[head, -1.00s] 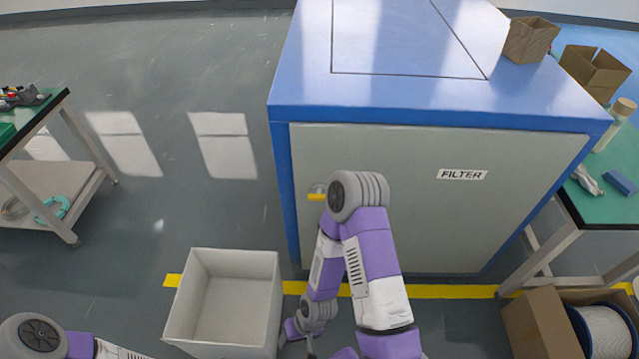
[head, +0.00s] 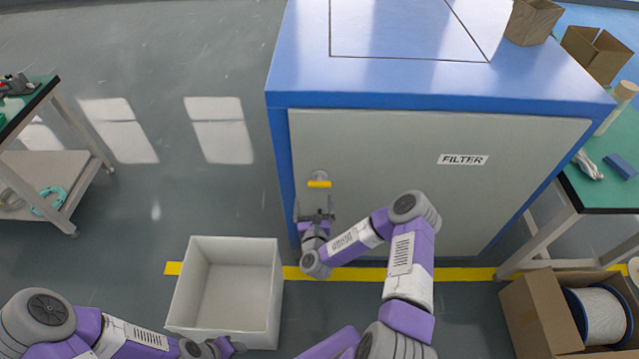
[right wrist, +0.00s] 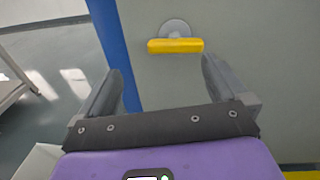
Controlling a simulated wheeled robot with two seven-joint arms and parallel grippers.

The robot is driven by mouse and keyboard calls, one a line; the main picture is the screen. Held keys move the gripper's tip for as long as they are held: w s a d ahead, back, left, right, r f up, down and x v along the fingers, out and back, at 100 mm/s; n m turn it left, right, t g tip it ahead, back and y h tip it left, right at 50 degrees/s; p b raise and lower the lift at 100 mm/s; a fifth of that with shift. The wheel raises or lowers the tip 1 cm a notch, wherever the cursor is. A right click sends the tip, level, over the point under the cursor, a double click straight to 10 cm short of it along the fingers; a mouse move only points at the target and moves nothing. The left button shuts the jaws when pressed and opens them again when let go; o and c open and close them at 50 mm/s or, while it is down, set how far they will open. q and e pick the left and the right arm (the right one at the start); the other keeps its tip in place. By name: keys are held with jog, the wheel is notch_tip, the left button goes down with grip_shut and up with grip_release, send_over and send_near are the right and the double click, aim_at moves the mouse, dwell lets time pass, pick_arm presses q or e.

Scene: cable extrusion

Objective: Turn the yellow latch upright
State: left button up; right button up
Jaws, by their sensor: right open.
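The yellow latch (head: 319,184) lies level on a round grey mount near the left edge of the grey cabinet door (head: 400,215). It also shows in the right wrist view (right wrist: 176,45), just beyond the fingertips and level there. My right gripper (head: 316,212) is open and empty just below the latch, facing the door. In the right wrist view my right gripper (right wrist: 165,75) has its two fingers apart, with the latch between and beyond them, apart from both. My left gripper (head: 222,347) is low beside the white bin; its jaws are too unclear to judge.
A white open bin (head: 185,290) stands on the floor left of my right arm. A cardboard box (head: 530,315) with a white spool is at the lower right. Green-topped tables stand at left (head: 35,108) and right (head: 607,195). The floor left of the cabinet is clear.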

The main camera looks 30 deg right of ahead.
aim_at(319, 186)
jog(key=w+d, duration=0.2)
jog(key=w+d+m+h, duration=0.1)
jog(key=w, duration=0.1)
jog(key=w+d+m+b, duration=0.1)
jog(key=w+d, duration=0.1)
jog(key=shift+d+r+h, duration=0.3)
jog(key=shift+d+r, duration=0.05)
jog(key=shift+r, duration=0.05)
jog(key=c, duration=0.8)
